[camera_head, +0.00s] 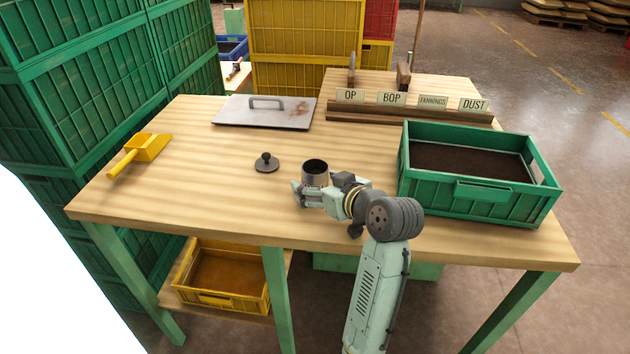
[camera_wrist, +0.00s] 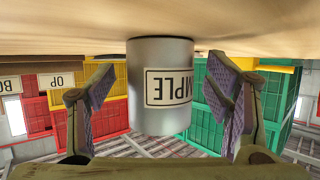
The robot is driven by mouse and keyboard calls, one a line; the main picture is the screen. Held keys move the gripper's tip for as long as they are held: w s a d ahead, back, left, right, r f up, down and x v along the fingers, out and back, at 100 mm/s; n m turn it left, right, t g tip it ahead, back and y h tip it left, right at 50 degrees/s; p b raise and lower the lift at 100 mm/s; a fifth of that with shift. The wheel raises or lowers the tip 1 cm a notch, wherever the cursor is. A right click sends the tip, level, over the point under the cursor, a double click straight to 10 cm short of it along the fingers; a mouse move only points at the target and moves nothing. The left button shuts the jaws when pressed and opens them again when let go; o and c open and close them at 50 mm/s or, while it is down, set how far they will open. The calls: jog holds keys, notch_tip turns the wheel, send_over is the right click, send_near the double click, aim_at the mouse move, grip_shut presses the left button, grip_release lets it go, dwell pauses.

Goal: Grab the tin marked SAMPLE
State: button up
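The tin marked SAMPLE (camera_head: 315,176) is a grey metal cylinder with an open top and a dark inside. It stands upright on the wooden table. In the wrist view the tin (camera_wrist: 160,112) appears upside down, with part of its label, "MPLE", readable. My gripper (camera_head: 312,190) is low over the table at the tin. In the wrist view my gripper (camera_wrist: 162,92) has its two fingers on either side of the tin, with a narrow gap on each side. The fingers are open and not closed on it.
A dark knobbed lid (camera_head: 266,163) lies left of the tin. A green crate (camera_head: 482,192) of dark material stands to the right. A flat metal cover (camera_head: 265,118), a yellow scoop (camera_head: 146,149) and a rack of labelled signs (camera_head: 410,110) are farther off. The table's left middle is clear.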

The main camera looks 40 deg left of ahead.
jog(key=c, duration=1.3)
jog(key=shift+o, duration=0.2)
jog(key=shift+r, duration=0.15)
